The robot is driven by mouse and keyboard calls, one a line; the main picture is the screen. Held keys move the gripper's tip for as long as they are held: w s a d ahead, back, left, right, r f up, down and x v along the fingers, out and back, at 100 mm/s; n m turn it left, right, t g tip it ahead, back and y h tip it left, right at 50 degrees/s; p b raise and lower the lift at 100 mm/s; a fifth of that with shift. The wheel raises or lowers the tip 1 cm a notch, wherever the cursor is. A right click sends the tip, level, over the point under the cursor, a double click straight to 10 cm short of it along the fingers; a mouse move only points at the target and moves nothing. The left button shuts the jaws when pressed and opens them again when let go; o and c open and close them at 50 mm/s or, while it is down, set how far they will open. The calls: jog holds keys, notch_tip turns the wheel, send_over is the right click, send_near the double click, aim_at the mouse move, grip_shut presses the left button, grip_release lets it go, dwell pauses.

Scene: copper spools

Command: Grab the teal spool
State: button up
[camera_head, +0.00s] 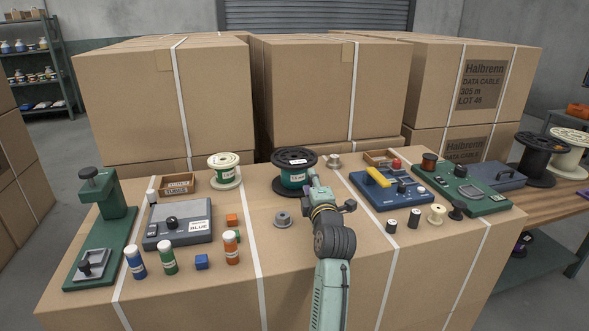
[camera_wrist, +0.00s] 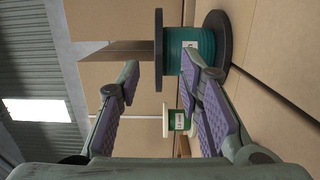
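The teal spool (camera_head: 293,178) has black flanges, teal winding and a white label. It stands upright on the cardboard box top. In the wrist view, turned sideways, the teal spool (camera_wrist: 174,58) is ahead of my fingers. My gripper (camera_head: 313,177) is at the spool's right front side in the head view. In the wrist view my gripper (camera_wrist: 160,66) is open, its purple-padded fingers apart. One finger overlaps the teal winding in the picture; the other is beyond the upper flange's edge. I cannot tell whether either finger touches it.
A cream spool with green winding (camera_head: 224,173) stands to the left. A grey metal part (camera_head: 282,219) lies in front of the teal spool. A blue device (camera_head: 392,192) is to the right, a grey device (camera_head: 178,224) to the left. Tall cartons (camera_head: 330,95) rise behind.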

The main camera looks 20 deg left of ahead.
aim_at(303, 167)
jog(key=x, duration=0.3)
jog(key=shift+a+r+p, duration=0.15)
jog(key=shift+p, duration=0.15)
jog(key=p+x, duration=0.1)
jog(key=x, duration=0.1)
jog(key=p+x, duration=0.1)
jog(key=x, duration=0.1)
jog(key=shift+s+a, duration=0.1)
jog(key=shift+a, duration=0.35)
jog(key=shift+w+a, duration=0.2)
jog(key=shift+w, duration=0.3)
jog(key=shift+c, duration=0.3)
grip_shut()
jog(key=shift+r, duration=0.1)
